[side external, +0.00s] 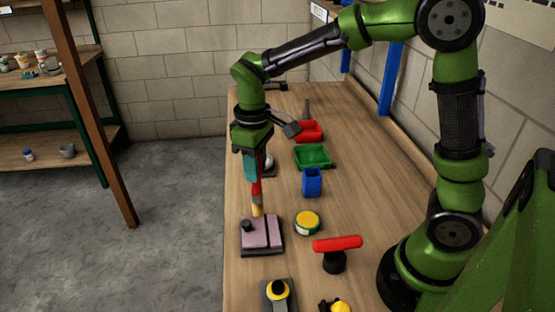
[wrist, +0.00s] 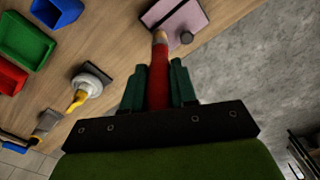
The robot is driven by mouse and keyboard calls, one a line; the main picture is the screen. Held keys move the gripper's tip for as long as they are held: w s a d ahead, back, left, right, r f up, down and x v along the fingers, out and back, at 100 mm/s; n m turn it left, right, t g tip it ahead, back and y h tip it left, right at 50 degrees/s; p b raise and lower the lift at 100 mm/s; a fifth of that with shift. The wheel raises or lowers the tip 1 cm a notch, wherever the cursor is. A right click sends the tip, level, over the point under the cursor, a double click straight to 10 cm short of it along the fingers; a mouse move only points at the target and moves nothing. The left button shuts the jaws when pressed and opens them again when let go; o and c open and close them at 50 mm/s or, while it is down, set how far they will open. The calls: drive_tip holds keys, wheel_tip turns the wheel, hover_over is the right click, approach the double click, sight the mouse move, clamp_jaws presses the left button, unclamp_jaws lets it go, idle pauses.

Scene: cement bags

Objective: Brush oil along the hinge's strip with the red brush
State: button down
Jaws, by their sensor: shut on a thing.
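My gripper (side external: 252,168) is shut on the red brush (side external: 256,188), which points down with its tan tip lowest. In the wrist view the brush (wrist: 159,75) sits between the dark green fingers (wrist: 158,88). A flat pinkish plate on a dark base, which looks like the hinge (side external: 258,235), lies on the bench below. It has a dark line across it and a black knob. In the wrist view the hinge (wrist: 182,20) is just beyond the brush tip. The tip is at the plate's far edge in the side view; I cannot tell whether it touches. No oil is discernible.
A yellow-lidded tin (side external: 307,222) and a red-topped black stand (side external: 337,246) are right of the hinge. A blue bin (side external: 312,182), green tray (side external: 312,157) and red tray (side external: 309,131) stand farther back. A yellow-knobbed plate (side external: 278,293) lies in front.

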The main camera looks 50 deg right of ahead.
drive_tip(key=shift+f, duration=0.55)
idle(0.4)
drive_tip(key=shift+s+a, duration=1.45)
drive_tip(key=s+a, duration=0.2)
drive_tip(key=shift+s+a, duration=0.25)
drive_tip(key=shift+s, duration=0.05)
drive_tip(key=shift+w+d, duration=0.1)
drive_tip(key=shift+w, duration=0.05)
idle(0.5)
drive_tip(key=shift+w+d, duration=1.35)
drive_tip(key=shift+d, duration=0.05)
